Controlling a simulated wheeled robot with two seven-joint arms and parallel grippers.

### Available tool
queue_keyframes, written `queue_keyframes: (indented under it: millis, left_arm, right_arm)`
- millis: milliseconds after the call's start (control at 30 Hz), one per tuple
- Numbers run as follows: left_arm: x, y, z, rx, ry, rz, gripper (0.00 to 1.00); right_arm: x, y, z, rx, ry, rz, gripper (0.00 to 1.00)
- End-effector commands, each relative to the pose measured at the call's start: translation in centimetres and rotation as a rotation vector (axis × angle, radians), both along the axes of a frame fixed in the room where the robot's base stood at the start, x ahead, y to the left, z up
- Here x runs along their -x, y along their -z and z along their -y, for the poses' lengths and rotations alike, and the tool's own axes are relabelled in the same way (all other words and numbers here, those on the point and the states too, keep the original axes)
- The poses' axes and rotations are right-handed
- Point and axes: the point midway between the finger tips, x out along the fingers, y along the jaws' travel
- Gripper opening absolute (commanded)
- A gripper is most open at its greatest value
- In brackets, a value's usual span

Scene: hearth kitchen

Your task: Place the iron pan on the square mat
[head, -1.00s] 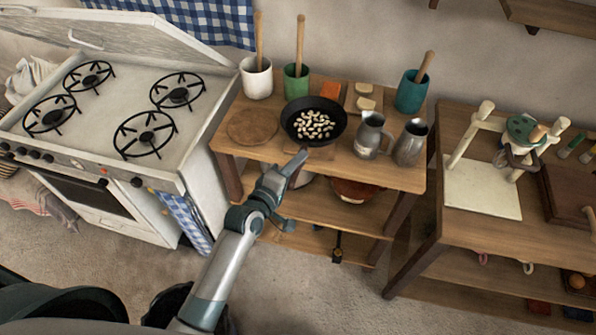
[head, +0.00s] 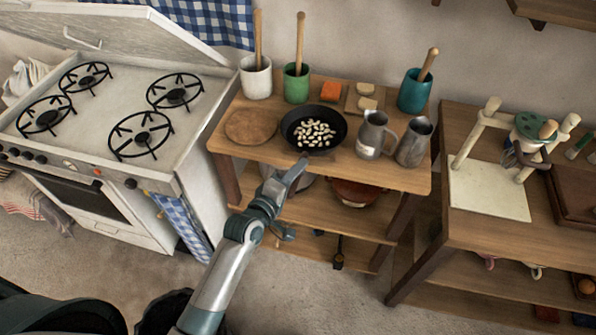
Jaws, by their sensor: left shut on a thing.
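The black iron pan (head: 296,126), with several pale pieces in it, is upright at the front middle of the wooden table. My left gripper (head: 299,167) is at the table's front edge, shut on the pan's handle, which points toward me. The square mat is not clearly visible now; the pan covers the place where a brown mat edge showed earlier. I cannot tell whether the pan touches the mat or is slightly above it. My right gripper is out of view.
A round brown mat (head: 252,126) lies left of the pan. A metal mug (head: 371,137) and a metal jug (head: 413,143) stand close on its right. Behind are a white pot (head: 256,80), a green pot (head: 296,86), an orange block (head: 331,91) and a teal pot (head: 413,92).

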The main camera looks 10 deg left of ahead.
Motion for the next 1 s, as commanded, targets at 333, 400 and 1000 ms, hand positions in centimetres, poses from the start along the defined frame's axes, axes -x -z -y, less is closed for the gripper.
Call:
queue_keyframes:
  millis: [333, 400, 1000]
  left_arm:
    - [0.0, 0.2, 0.0, 0.0, 0.0, 0.0, 0.37]
    - [0.0, 0.2, 0.0, 0.0, 0.0, 0.0, 0.37]
    - [4.6, -0.6, -1.5, 0.0, 0.0, -0.001, 0.37]
  right_arm:
    - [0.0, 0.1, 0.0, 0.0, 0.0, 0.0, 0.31]
    - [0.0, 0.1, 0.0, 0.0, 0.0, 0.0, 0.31]
    - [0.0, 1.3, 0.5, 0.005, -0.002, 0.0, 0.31]
